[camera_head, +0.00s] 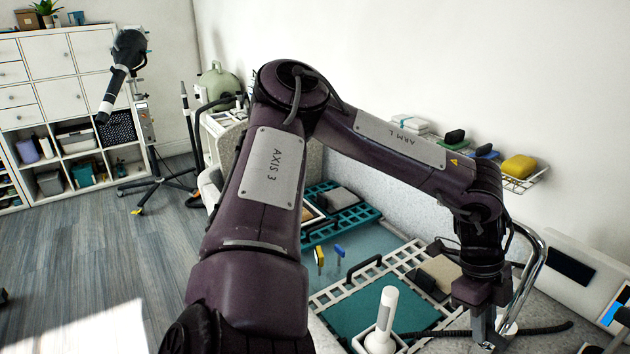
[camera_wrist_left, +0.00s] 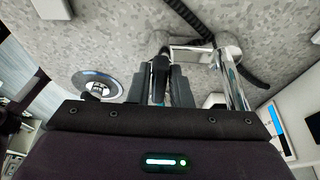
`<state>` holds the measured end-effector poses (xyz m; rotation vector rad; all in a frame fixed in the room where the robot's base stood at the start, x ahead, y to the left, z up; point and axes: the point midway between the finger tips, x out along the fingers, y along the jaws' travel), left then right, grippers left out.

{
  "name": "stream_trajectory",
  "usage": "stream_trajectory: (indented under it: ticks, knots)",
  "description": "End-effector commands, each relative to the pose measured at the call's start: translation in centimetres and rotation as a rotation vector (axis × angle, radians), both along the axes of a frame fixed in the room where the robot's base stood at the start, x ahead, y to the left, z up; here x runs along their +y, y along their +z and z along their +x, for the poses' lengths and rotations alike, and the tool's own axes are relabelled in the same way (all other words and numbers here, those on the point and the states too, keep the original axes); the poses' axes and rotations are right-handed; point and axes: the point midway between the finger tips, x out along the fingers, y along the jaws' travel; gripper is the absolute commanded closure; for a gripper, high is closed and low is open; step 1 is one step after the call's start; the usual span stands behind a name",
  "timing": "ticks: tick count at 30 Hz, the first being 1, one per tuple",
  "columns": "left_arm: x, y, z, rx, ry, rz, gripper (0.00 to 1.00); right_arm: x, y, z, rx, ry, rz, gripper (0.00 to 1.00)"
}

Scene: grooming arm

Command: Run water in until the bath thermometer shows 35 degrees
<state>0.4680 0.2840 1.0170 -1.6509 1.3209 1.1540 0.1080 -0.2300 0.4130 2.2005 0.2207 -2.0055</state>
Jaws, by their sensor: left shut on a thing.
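My left gripper (camera_head: 488,328) is at the chrome tap fitting at the right end of the grey speckled bath. In the left wrist view its fingers (camera_wrist_left: 165,85) are shut on a dark, narrow tap lever (camera_wrist_left: 160,62), which the fingers partly hide. The chrome tap body (camera_wrist_left: 190,54) and a bent chrome pipe (camera_wrist_left: 232,82) are beside it; the pipe also shows in the head view (camera_head: 533,262). I see no clear water stream. Small yellow (camera_head: 319,256) and blue (camera_head: 340,251) pieces stand in the bath; I cannot tell whether either is the thermometer, and no reading is legible. My right gripper is not in view.
A white grate with a teal mat (camera_head: 350,303) and a white upright device (camera_head: 386,315) are in front of my arm. A wire shelf (camera_head: 520,183) holds a yellow sponge (camera_head: 518,166). A screen (camera_head: 614,308) is at right.

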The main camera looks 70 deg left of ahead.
Motion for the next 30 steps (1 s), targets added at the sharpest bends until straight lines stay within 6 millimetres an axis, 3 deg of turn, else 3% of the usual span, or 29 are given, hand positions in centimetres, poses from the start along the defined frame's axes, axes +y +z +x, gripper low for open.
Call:
stream_trajectory:
  ticks: [12, 22, 30]
  knots:
    - [0.0, -0.1, -0.1, 0.001, 0.009, 0.0, 1.0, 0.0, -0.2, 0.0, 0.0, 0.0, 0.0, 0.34]
    - [-0.1, -0.2, -0.4, -0.001, 0.226, 0.0, 1.0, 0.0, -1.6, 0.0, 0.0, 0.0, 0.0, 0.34]
    - [-0.1, -0.1, -0.4, 0.003, 0.247, 0.001, 1.0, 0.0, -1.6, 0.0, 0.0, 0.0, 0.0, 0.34]
